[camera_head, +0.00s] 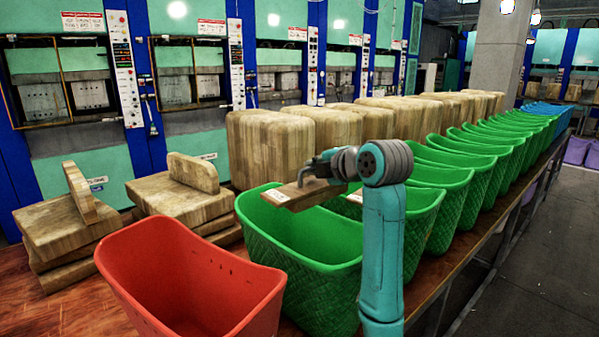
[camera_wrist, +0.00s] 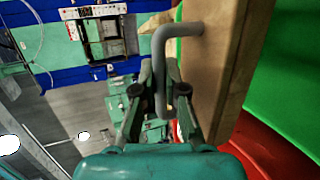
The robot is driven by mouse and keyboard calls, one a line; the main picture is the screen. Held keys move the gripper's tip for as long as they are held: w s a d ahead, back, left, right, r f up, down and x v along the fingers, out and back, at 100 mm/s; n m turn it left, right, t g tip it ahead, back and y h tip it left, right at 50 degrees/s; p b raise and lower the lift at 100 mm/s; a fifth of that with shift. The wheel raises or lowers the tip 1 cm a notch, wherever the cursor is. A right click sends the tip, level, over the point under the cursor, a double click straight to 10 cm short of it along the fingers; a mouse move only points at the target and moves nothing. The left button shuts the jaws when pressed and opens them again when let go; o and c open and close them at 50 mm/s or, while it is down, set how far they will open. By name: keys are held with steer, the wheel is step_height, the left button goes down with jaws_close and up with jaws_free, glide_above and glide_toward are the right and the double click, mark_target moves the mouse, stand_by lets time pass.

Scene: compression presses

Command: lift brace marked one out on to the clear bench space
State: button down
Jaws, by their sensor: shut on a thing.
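A flat wooden brace (camera_head: 308,194) hangs over the nearest green basket in the head view, with a white label on its left end too small to read. In the wrist view the brace (camera_wrist: 232,70) has a grey bent handle (camera_wrist: 161,45). My gripper (camera_head: 318,166) is at the brace's upper side. In the wrist view my gripper (camera_wrist: 160,82) has its fingers closed around the handle. The nearest green basket (camera_head: 320,250) lies below the brace; its inside is only partly visible.
A red basket (camera_head: 190,285) stands at the front left. Several green baskets run back along the bench at right. Stacked wooden blocks (camera_head: 60,235) and large wooden blocks (camera_head: 268,145) line the presses. Bare bench (camera_head: 50,315) shows left of the red basket.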

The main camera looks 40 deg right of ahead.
steer(key=shift+r, duration=3.4)
